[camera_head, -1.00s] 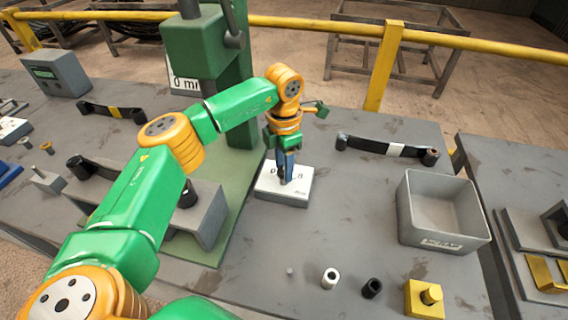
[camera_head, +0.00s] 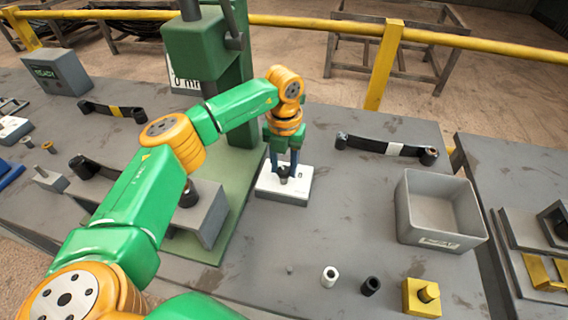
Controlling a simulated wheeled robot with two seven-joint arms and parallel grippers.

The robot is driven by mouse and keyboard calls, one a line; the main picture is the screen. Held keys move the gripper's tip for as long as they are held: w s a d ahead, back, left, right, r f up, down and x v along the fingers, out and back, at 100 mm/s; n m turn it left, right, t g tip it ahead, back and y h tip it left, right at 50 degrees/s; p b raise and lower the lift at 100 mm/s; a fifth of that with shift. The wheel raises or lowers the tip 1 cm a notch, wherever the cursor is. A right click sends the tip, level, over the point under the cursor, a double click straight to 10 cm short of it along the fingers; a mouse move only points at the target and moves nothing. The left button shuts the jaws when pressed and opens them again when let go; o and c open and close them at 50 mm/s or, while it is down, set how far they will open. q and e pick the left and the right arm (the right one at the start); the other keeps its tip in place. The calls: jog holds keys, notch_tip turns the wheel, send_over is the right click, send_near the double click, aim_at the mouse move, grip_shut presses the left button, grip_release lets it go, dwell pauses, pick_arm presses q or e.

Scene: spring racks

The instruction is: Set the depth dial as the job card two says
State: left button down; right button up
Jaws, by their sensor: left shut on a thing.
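The depth dial is a dark knob (camera_head: 283,174) on a small white-topped box (camera_head: 296,193) on the table, right of the green press. My left gripper (camera_head: 283,170) points straight down over it, with one blue finger on each side, shut on the knob. The fingers and knob hide part of the box top, and I cannot read its marks. A white sign (camera_head: 184,84) behind the press column reads "0 mm", partly hidden. I cannot make out job card two. My right gripper is not in view.
The green press (camera_head: 240,95) stands left of the dial. A grey bin (camera_head: 488,235) is at the right. A black arm with a white band (camera_head: 395,149) lies behind it. Bushings (camera_head: 329,277) and a yellow block (camera_head: 420,300) stand in front. A grey display box (camera_head: 60,72) is far left.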

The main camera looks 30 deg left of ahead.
aim_at(284, 169)
pick_arm(q)
jog(key=shift+n, duration=0.5)
jog(key=shift+c, duration=2.2)
grip_release()
jog(key=shift+r, duration=0.1)
notch_tip(284, 169, up, 6)
jog(key=shift+r+b, duration=0.1)
jog(key=shift+b, duration=0.55)
jog(key=shift+r, duration=0.4)
